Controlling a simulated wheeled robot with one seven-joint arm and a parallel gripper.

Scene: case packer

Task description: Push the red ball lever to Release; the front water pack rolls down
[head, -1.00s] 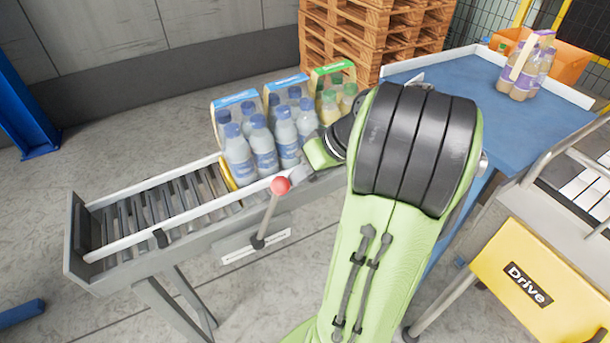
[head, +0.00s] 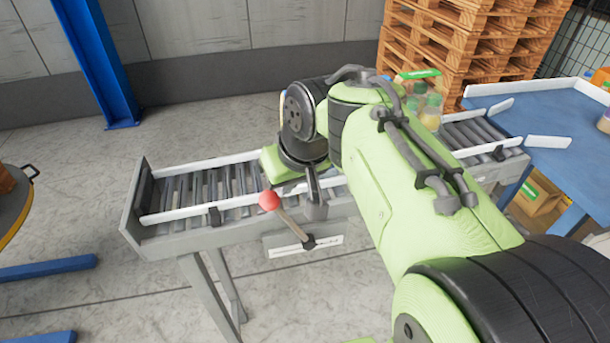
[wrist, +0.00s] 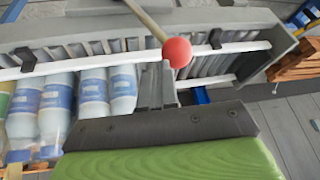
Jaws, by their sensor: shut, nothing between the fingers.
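The red ball (head: 269,200) tops a lever (head: 290,222) on the near side of the roller chute. In the head view the lever leans left over a white label plate (head: 284,250), whose text is too small to read. My gripper (head: 314,203) is shut and empty, just right of the ball. The wrist view shows the ball (wrist: 177,53) close beyond my fingers (wrist: 166,84); contact is unclear. Water bottles with blue labels, the rightmost being the front ones (wrist: 123,92), stand on the chute in the wrist view. My arm hides them in the head view.
The chute's left end has bare rollers and an end wall (head: 133,205). Bottles with green caps (head: 431,108) show behind my arm. A blue table (head: 560,150) stands right, stacked pallets (head: 470,45) behind, and a blue post (head: 98,65) back left.

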